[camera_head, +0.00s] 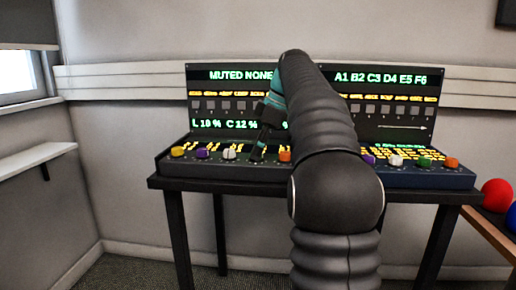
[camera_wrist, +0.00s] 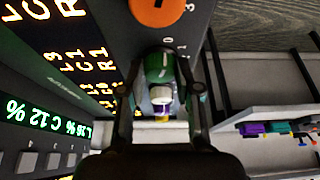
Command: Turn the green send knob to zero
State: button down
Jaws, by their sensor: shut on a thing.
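The control desk (camera_head: 225,172) has a left row of knobs and a right row of knobs. In the wrist view the green knob (camera_wrist: 158,68) sits between the fingers of my gripper (camera_wrist: 162,88), which is shut on it. In the head view my gripper (camera_head: 259,152) reaches down to the left row, between the white knob (camera_head: 229,152) and the orange knob (camera_head: 285,156). The green knob's pointer mark cannot be made out. Another green knob (camera_head: 425,162) is in the right row, apart from my gripper.
In the wrist view the orange knob (camera_wrist: 157,10) is close on one side, and the white knob (camera_wrist: 161,95) is close on the other. The upright display panel (camera_head: 228,78) stands behind and reads "MUTED NONE", "L 10 %" and "C 12 %". My arm covers the desk's middle.

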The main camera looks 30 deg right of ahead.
jog(key=c, duration=0.8)
grip_release()
jog(key=v, duration=0.5)
jog(key=shift+s+d, duration=0.15)
jog(key=shift+d, duration=0.25)
jog(key=s+d, duration=0.2)
jog(key=d, duration=0.1)
jog(key=s+d, duration=0.2)
jog(key=d, duration=0.1)
jog(key=s+d, duration=0.2)
jog(key=d, duration=0.1)
jog(key=shift+s+d+f, duration=0.1)
jog(key=shift+d, duration=0.05)
